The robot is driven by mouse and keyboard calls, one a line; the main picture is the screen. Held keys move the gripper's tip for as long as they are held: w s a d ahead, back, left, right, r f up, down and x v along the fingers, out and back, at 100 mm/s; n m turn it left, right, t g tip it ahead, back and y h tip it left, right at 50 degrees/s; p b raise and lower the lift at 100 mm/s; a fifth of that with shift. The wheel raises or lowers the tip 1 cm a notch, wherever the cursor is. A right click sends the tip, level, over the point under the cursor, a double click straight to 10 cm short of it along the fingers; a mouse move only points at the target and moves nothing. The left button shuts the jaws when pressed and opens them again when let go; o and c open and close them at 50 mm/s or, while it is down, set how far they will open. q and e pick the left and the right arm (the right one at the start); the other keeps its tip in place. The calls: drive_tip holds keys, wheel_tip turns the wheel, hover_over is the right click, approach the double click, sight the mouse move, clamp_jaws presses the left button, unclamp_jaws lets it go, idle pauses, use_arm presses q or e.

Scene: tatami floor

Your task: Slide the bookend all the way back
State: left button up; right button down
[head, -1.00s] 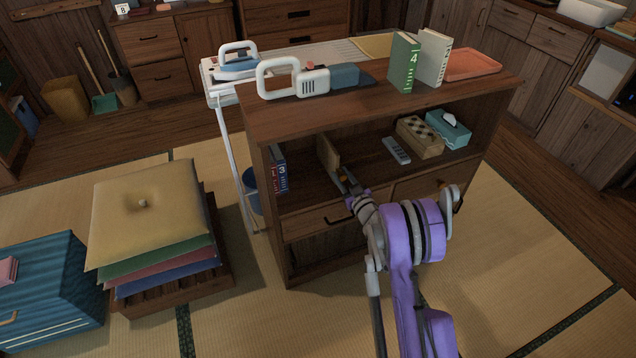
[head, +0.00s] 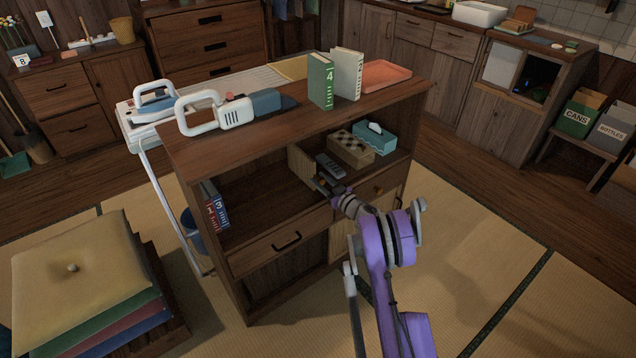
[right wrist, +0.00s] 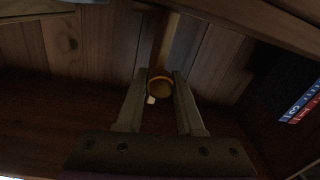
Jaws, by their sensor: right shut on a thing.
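The bookend (head: 301,166) is an upright light wooden board on the open shelf of the dark wooden cabinet. It stands to the right of several blue and red books (head: 214,206), with a wide gap between. My right gripper (head: 328,186) reaches into the shelf at the bookend's lower front. The bookend's far end is hard to make out. My left gripper is out of view.
On the same shelf, a grey remote (head: 330,167) lies close to the bookend's right. A checkered wooden box (head: 350,149) and a teal tissue box (head: 374,139) stand further right. The cabinet top (head: 285,125) is above. Stacked cushions (head: 75,265) stand at the left.

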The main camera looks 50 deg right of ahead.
drive_tip(key=c, duration=0.5)
unclamp_jaws()
drive_tip(key=s, duration=0.3)
drive_tip(key=s+a+p, duration=0.1)
drive_tip(key=s, duration=0.3)
drive_tip(key=s+a, duration=0.1)
drive_tip(key=s, duration=0.2)
drive_tip(key=shift+s+p, duration=0.3)
